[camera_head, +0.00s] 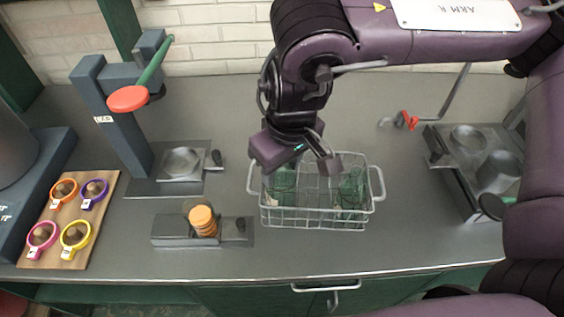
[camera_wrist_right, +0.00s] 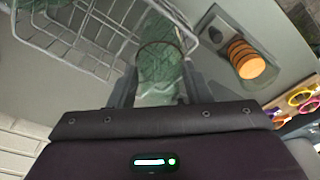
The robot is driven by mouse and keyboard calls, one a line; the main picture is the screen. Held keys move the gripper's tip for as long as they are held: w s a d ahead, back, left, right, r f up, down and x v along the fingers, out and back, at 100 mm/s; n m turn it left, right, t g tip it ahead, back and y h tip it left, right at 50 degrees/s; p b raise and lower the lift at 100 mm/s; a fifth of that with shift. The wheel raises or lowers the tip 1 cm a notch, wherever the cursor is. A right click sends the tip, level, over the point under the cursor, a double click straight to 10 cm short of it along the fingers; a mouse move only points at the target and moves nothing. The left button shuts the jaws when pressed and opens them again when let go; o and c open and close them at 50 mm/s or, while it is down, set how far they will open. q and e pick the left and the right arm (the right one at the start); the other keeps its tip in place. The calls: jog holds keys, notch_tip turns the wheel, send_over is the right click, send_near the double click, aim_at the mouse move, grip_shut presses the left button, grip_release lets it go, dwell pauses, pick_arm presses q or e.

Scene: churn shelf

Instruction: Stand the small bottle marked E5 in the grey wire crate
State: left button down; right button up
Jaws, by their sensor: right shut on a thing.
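My right gripper (camera_head: 302,163) is over the left part of the grey wire crate (camera_head: 314,224), pointing down. It is shut on a small green glass bottle (camera_head: 284,184). In the right wrist view the bottle (camera_wrist_right: 160,66) sits between the two fingers (camera_wrist_right: 159,85), and the crate's wires (camera_wrist_right: 88,38) are beside it. I cannot tell whether the bottle's base is inside the crate or still above its floor. No E5 mark is readable. Another green bottle (camera_head: 352,190) stands in the right part of the crate. My left gripper is out of view.
Left of the crate are a grey block holding an orange-ringed stack (camera_head: 203,221), a lever press (camera_head: 128,120) and a wooden board (camera_head: 103,222) with coloured rings. A metal stand (camera_head: 487,170) is at right. Counter between crate and front edge is clear.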

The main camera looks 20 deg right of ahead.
jog(key=shift+f, duration=0.1)
jog(key=shift+f+b, duration=0.75)
jog(key=shift+f, duration=0.2)
jog(key=shift+f, duration=0.3)
dwell(0.3)
jog(key=o, duration=1.5)
jog(key=shift+c, duration=1.3)
